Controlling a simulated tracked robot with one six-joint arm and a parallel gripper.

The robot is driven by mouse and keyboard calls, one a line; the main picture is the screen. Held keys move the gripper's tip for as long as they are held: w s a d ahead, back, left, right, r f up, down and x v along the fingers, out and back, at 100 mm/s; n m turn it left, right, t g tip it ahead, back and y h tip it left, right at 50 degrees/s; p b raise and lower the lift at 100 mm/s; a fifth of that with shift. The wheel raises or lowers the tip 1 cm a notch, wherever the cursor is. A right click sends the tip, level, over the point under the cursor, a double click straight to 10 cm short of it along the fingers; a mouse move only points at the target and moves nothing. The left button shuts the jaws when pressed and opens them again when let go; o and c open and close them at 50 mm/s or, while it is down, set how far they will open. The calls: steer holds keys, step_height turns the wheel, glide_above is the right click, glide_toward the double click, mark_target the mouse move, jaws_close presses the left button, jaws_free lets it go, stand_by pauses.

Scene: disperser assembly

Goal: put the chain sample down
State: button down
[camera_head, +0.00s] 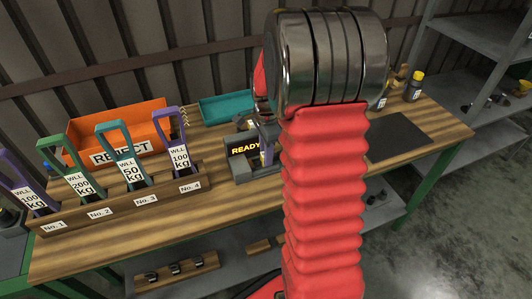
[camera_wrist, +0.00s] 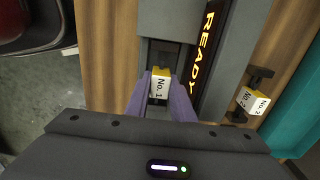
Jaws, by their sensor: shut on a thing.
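In the wrist view, a chain sample with a yellow-and-white tag marked No. 1 (camera_wrist: 159,84) is between the purple fingers of my gripper (camera_wrist: 161,98), which is shut on it. The sample is at the slot of a grey device with a READY display (camera_wrist: 207,45). I cannot tell whether it rests in the slot or hangs just above it. The device also shows in the head view (camera_head: 243,171), partly hidden by my red arm. A second tagged sample, No. 2 (camera_wrist: 252,100), lies to the right of the device.
An orange REJECT bin (camera_head: 120,132) and a teal tray (camera_head: 226,109) stand at the back of the wooden bench. A rack (camera_head: 125,205) with several WLL-labelled handles stands at left. A dark mat (camera_head: 396,137) and small bottles (camera_head: 414,88) are at right.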

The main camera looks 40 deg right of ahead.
steer(key=c, duration=1.5)
jaws_free()
steer(key=shift+c, duration=0.2)
step_height(320, 180, up, 13)
steer(key=shift+r, duration=0.1)
